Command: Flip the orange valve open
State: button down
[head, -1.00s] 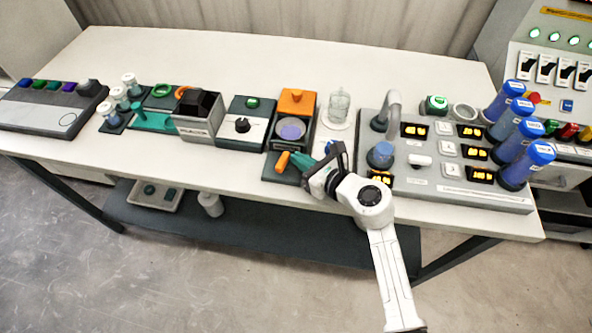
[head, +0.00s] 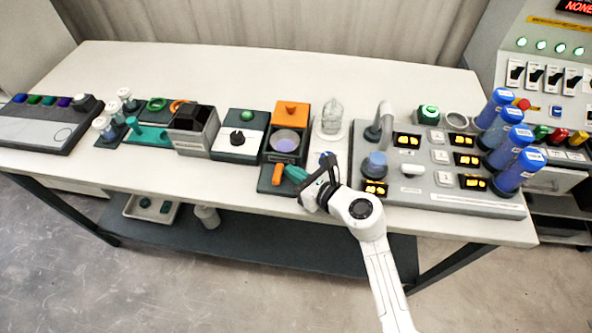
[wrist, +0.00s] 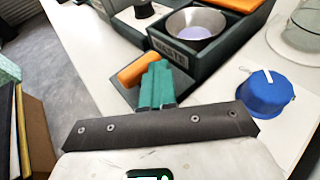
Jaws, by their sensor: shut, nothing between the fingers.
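The orange valve handle (head: 277,175) is a short bar on a dark base plate (head: 265,184), in front of the waste box (head: 288,160). In the wrist view the handle (wrist: 138,70) lies slantwise, just left of and partly behind my fingertips. My gripper (head: 296,173) has teal fingers, shut together with nothing between them. The fingertips (wrist: 157,72) are right beside the handle's right side; I cannot tell whether they touch it. The plate's right part is hidden by the fingers.
A blue knob (wrist: 265,95) stands right of my fingers. The waste box holds a metal bowl (wrist: 195,22) with an orange block (head: 291,114) behind it. A glass jar (head: 332,116) and a grey panel (head: 430,196) stand to the right. The table's back is clear.

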jog(key=shift+s+a+f, duration=0.1)
jog(key=shift+s+a, duration=0.25)
jog(key=shift+s+d, duration=0.15)
jog(key=shift+s, duration=0.05)
jog(key=v, duration=1)
jog(key=shift+w+d+r, duration=0.25)
jog(key=shift+w+d, duration=0.05)
jog(key=shift+d, duration=0.15)
